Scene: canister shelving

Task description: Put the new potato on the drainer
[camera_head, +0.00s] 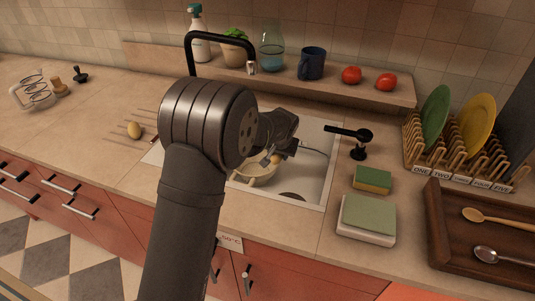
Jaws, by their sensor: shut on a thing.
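My gripper (272,157) is over the sink, shut on a small tan, rounded thing that looks like the new potato (277,159). Much of it is hidden by the fingers. It is above a pale bowl or colander (258,180) in the sink; I cannot tell whether they touch. The drainer (147,112) is the set of dark grooves in the counter left of the sink, partly hidden by my arm.
A black tap (189,55) arches behind my arm. A ledge at the back holds a spray bottle (198,35), plant, glass vessel, mug (312,63) and two tomatoes. Right of the sink are a sponge (372,180), a plate rack (470,150) and a wooden tray (437,235). The left counter is mostly clear.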

